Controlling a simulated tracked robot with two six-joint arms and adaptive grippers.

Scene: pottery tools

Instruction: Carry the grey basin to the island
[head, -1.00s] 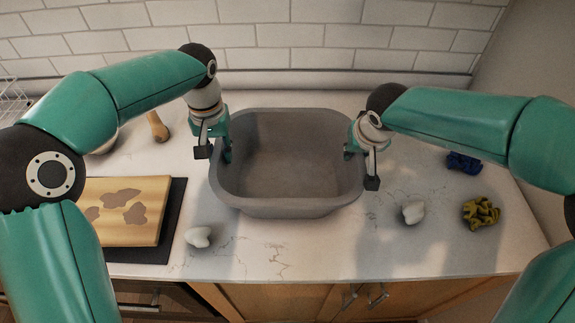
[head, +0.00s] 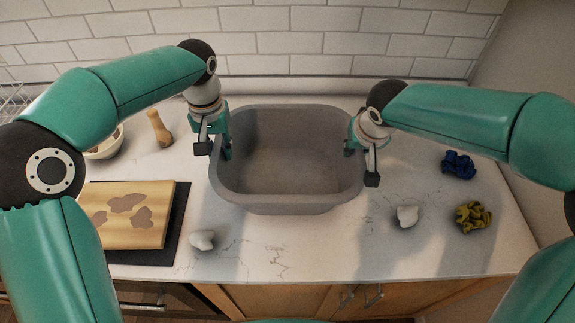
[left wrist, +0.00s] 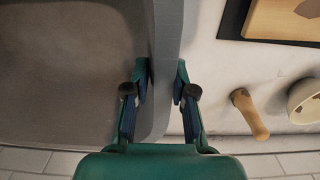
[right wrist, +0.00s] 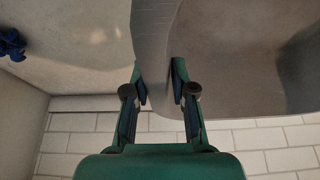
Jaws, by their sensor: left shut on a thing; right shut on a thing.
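The grey basin (head: 285,165) is in the middle of the head view, upright, with an empty inside. My left gripper (head: 227,150) is shut on its left rim, and my right gripper (head: 350,148) is shut on its right rim. In the left wrist view the basin wall (left wrist: 165,50) runs between the fingers (left wrist: 160,85). The right wrist view shows the opposite wall (right wrist: 155,40) between the fingers (right wrist: 158,88). The basin seems to be held above the counter, but the gap beneath is hard to see. I cannot see an island.
The marble counter (head: 300,255) has a wooden board (head: 160,200) on a dark mat at left, a bowl (head: 105,145) and a wooden tool (head: 158,128) behind. White lumps (head: 202,239) (head: 407,215) lie in front. Blue (head: 458,164) and yellow (head: 473,217) lumps lie right. A brick wall stands behind.

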